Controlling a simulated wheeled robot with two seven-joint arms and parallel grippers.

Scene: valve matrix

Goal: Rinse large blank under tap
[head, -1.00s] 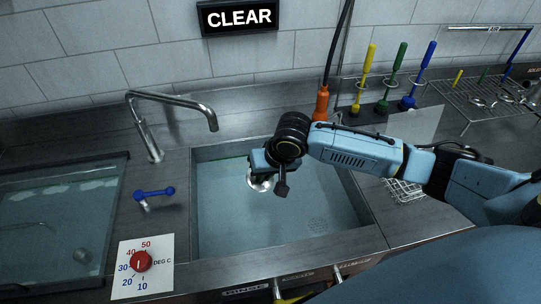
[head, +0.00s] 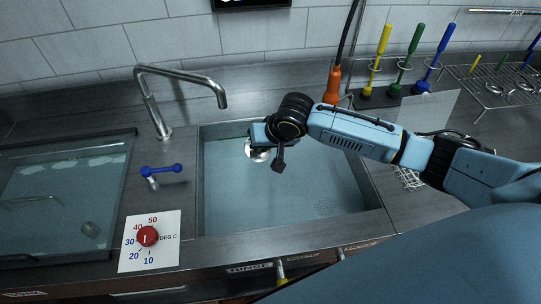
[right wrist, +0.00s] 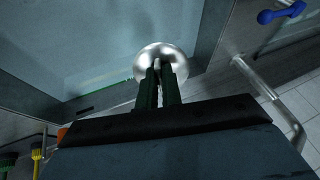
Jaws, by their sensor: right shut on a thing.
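The large blank is a shiny round metal piece (head: 257,155), held over the rinse sink (head: 240,245). My right gripper (head: 260,146) is shut on it; its fingers are mostly hidden by the wrist in the head view. In the right wrist view both fingers (right wrist: 163,72) close on the blank (right wrist: 164,53), which shows as a bright disc. The tap (head: 185,76) arches over the sink's back left corner, and the blank is to the right of and below its spout end. I see no water stream. The blue tap lever (head: 161,169) is left of the sink. My left gripper is out of view.
A glass-topped bath (head: 60,195) is at left. A temperature dial (head: 147,236) is on the front counter. An orange fitting on a black hose (head: 332,85) and several coloured brushes (head: 413,50) stand at the back right, beside a wire rack (head: 500,85).

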